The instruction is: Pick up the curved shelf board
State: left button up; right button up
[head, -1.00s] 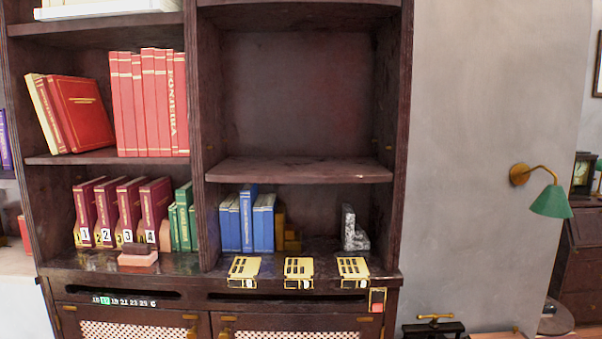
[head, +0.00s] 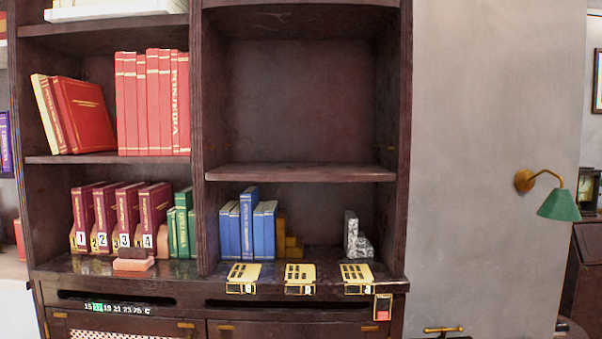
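The curved shelf board (head: 300,173) is dark brown with a front edge that bows outward. It sits level in the right bay of the dark wooden bookcase, between the upper compartment and the lower one. Its top is bare. Neither of my grippers shows in the head view, so nothing of mine is seen touching the board.
Below the board stand blue books (head: 248,222), brass-coloured blocks (head: 287,240) and a speckled stone bookend (head: 355,236). Three yellow slotted plates (head: 300,274) line the ledge. A green wall lamp (head: 560,205) hangs right. The upper right compartment is empty.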

aim_at(266, 172)
jog(key=i+l, duration=0.15)
jog(key=l, duration=0.2)
jog(key=i+l, duration=0.15)
jog(key=l, duration=0.2)
jog(key=i+l+u, duration=0.1)
jog(key=l, duration=0.25)
jog(key=i+l, duration=0.2)
jog(key=l, duration=0.15)
jog(key=i+l, duration=0.1)
jog(key=l, duration=0.25)
